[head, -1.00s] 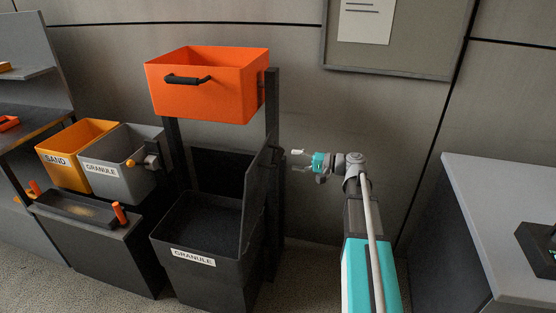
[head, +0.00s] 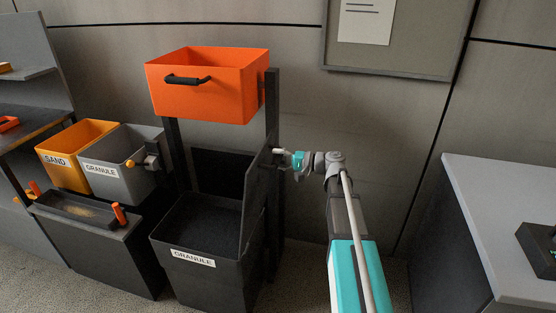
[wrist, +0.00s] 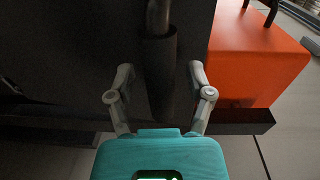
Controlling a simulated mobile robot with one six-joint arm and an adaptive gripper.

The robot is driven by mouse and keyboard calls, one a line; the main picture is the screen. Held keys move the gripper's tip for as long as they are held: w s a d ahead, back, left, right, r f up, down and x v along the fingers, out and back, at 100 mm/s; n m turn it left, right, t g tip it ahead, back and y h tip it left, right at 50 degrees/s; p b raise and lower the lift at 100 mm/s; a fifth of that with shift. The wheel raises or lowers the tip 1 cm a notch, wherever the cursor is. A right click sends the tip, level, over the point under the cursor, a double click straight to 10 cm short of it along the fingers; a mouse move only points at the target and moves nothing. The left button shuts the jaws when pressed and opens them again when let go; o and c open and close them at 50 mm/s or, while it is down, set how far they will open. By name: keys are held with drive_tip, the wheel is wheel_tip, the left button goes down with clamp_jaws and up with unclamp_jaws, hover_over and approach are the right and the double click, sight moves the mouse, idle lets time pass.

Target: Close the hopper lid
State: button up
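The hopper lid (head: 256,200) is a dark flat panel standing steeply upright along the right side of the open black bin labelled GRANULE (head: 190,285). In the wrist view, the dark panel (wrist: 60,50) fills the left and top. A dark upright bar, apparently a handle (wrist: 160,75), lies between my fingers. My gripper (head: 279,151) is at the lid's upper right edge in the head view. Its fingers (wrist: 160,90) are spread on either side of the bar with gaps. Whether any part touches the lid cannot be told.
An orange bin (head: 205,90) with a black handle hangs above on dark posts (head: 272,110). Yellow SAND (head: 55,152) and grey GRANULE (head: 125,182) bins stand at left. A grey table (head: 505,210) is at right.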

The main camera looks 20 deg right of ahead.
clamp_jaws()
drive_tip(key=shift+w+r, duration=0.1)
